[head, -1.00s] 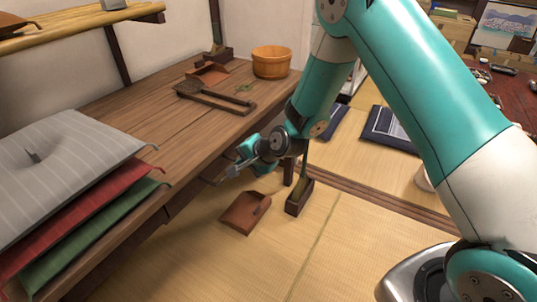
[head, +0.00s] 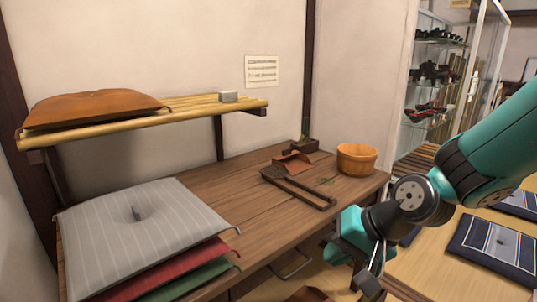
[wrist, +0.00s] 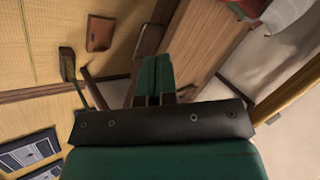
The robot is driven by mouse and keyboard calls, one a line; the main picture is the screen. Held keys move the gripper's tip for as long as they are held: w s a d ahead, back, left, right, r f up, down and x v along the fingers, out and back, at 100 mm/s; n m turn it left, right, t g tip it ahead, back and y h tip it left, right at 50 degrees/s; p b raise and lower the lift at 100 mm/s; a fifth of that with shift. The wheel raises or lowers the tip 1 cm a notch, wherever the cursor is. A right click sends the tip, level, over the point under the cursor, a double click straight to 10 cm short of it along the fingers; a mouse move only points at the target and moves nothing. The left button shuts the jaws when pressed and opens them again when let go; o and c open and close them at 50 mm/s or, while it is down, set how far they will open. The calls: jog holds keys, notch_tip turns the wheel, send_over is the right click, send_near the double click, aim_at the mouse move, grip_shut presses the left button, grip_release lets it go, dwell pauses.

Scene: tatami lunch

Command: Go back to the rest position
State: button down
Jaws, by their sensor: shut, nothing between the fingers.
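My gripper (wrist: 154,68) is shut and empty, with its teal fingers together at the middle of the wrist view. In the head view my teal wrist is at the lower right, in front of the wooden counter's right end. The fingertips are hard to make out there. In the wrist view the gripper is apart from the counter (wrist: 208,45) and the things on the floor.
A shelf (head: 190,108) hangs above. Floor cushions (head: 495,243) lie right.

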jog(key=s+d+r+n+g+h, duration=0.15)
jog(key=s+r+n, duration=0.3)
jog(key=s, duration=0.45)
jog(key=s+d+r+n+g+h, duration=0.15)
jog(key=s+r+n, duration=0.3)
jog(key=s, duration=0.45)
notch_tip(320, 180, up, 14)
jog(key=p, duration=1.5)
jog(key=shift+w+a+r+g+y, duration=0.15)
jog(key=shift+w+a+g+y, duration=0.15)
jog(key=shift+a+g, duration=0.15)
jog(key=shift+n, duration=0.3)
